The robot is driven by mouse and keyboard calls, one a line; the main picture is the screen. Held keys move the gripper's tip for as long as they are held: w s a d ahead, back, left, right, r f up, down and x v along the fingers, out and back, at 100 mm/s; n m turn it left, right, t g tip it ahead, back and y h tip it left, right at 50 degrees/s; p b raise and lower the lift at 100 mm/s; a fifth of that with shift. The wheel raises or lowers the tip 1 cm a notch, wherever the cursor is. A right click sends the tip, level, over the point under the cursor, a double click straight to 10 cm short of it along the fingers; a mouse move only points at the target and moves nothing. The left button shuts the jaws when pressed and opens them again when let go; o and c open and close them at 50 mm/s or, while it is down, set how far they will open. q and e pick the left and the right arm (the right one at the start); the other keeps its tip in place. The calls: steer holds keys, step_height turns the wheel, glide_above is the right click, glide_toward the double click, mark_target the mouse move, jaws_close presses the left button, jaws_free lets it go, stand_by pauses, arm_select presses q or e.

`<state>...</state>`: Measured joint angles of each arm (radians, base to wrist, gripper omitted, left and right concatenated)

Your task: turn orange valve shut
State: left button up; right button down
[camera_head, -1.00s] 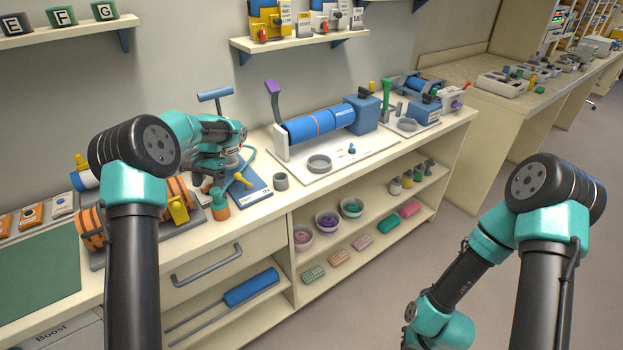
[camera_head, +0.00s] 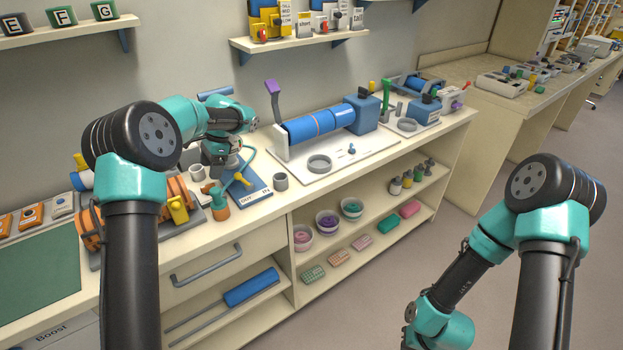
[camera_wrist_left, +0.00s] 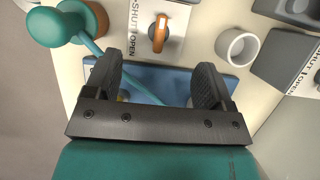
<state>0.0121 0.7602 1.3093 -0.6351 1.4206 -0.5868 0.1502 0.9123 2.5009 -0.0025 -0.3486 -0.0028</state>
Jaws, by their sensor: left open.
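The orange valve (camera_wrist_left: 158,34) shows in the left wrist view as an orange handle on a white plate (camera_wrist_left: 178,22) marked SHUT and OPEN. In the head view I cannot make it out; my left arm and nearby items crowd that spot. My left gripper (camera_wrist_left: 157,68) is open and empty, its two dark fingers apart. In the left wrist view the valve lies just beyond the fingertips, roughly centred between them and apart from them. In the head view the left gripper (camera_head: 223,162) is over the bench beside the blue board. My right gripper is out of view.
A teal-topped item with an orange base (camera_head: 217,205) stands near the bench's front edge, close to the valve (camera_wrist_left: 70,22). A grey cup (camera_wrist_left: 237,47) is on the valve's other side. A blue board (camera_head: 250,192) with a yellow part lies beside my left gripper.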

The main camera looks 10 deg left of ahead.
arm_select(q)
steer(key=v, duration=1.1)
steer(key=d+f+m+t+h, duration=0.1)
steer(key=d+f, duration=0.4)
steer(key=d, duration=0.4)
steer(key=w+d+f+m+t+h, duration=0.1)
steer(key=d+f+t, duration=0.1)
steer(key=d+f, duration=0.3)
steer(key=d+f+m+t+h, duration=0.1)
steer(key=d+f, duration=0.4)
steer(key=d, duration=0.7)
steer(key=shift+w+d+f+t+h, duration=0.2)
steer(key=shift+w+d+t+h, duration=0.15)
steer(key=shift+t+h, duration=0.15)
steer(key=shift+s+d+f, duration=0.1)
steer(key=shift+d+f, duration=0.1)
steer(key=shift+d, duration=0.25)
